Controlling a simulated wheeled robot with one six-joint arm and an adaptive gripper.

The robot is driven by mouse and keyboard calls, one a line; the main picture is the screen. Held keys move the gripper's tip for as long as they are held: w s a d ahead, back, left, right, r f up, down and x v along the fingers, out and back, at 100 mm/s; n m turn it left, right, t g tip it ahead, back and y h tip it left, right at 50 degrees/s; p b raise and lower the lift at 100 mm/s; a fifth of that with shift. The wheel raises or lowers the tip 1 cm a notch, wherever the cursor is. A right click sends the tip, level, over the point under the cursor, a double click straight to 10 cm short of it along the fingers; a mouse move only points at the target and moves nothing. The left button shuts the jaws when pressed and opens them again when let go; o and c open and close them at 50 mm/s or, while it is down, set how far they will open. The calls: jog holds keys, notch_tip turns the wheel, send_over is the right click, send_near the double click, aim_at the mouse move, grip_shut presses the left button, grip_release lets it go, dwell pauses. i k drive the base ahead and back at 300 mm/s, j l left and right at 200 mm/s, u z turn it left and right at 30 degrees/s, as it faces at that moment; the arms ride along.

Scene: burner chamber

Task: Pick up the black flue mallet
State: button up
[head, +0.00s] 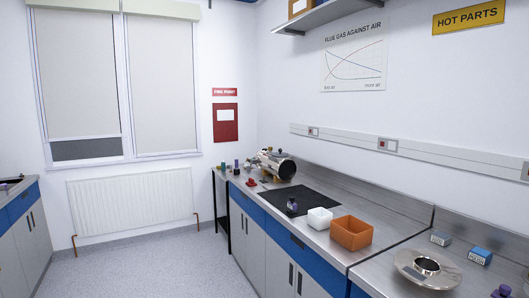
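I cannot pick out a black flue mallet with certainty. A small dark object with a purple tint (292,206) stands at the front edge of the black mat (303,197) on the steel bench; it is too small to identify. Another dark object (502,291) is cut off by the bottom edge at the right. My gripper is not in view.
The bench (345,188) runs along the right wall. A white bin (319,219) and an orange bin (352,234) stand on it. A metal burner tube (277,164) and several small items are at its far end. A round metal flange (427,269) and a blue box (480,256) are nearer. The floor (165,265) is clear.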

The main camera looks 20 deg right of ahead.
aim_at(236, 171)
jog(key=i+u, duration=0.25)
jog(key=i, duration=3.05)
jog(key=i+j+z, duration=0.1)
jog(key=i, duration=0.5)
jog(key=i+j, duration=0.15)
jog(key=i, duration=0.45)
jog(key=l+z, duration=0.05)
